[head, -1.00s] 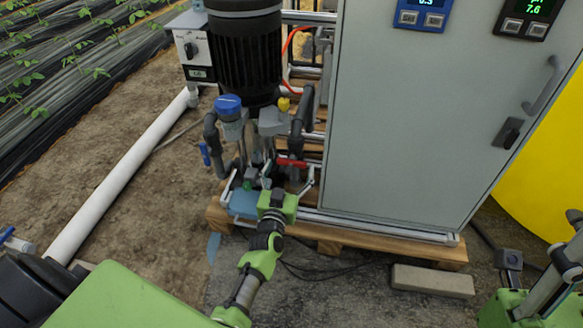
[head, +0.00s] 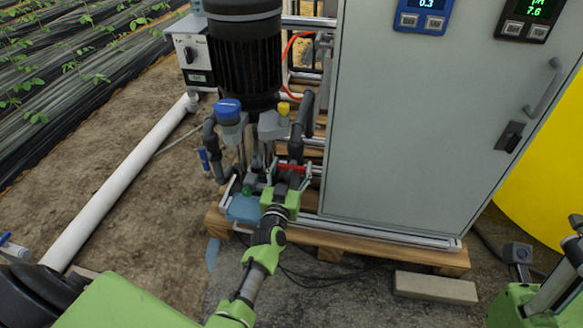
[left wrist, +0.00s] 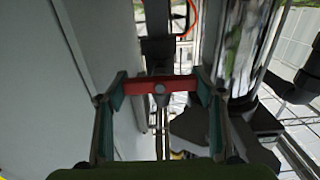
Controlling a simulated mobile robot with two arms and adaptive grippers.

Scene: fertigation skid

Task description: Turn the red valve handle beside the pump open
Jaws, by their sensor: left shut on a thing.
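The red valve handle (head: 291,168) sits on the piping low beside the black pump motor (head: 244,55), near the left edge of the grey cabinet. My left gripper (head: 284,178) reaches up to it from below in the head view. In the left wrist view the red handle (left wrist: 160,87) lies crosswise between the two fingers of my left gripper (left wrist: 160,100), which are shut on its two ends. The valve body behind the handle is mostly hidden.
The grey cabinet (head: 415,120) stands close on the right of the handle. Grey pipes and a blue-capped fitting (head: 228,110) crowd the left side. The wooden pallet (head: 330,243) lies under the skid. A concrete block (head: 435,287) lies on the ground in front.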

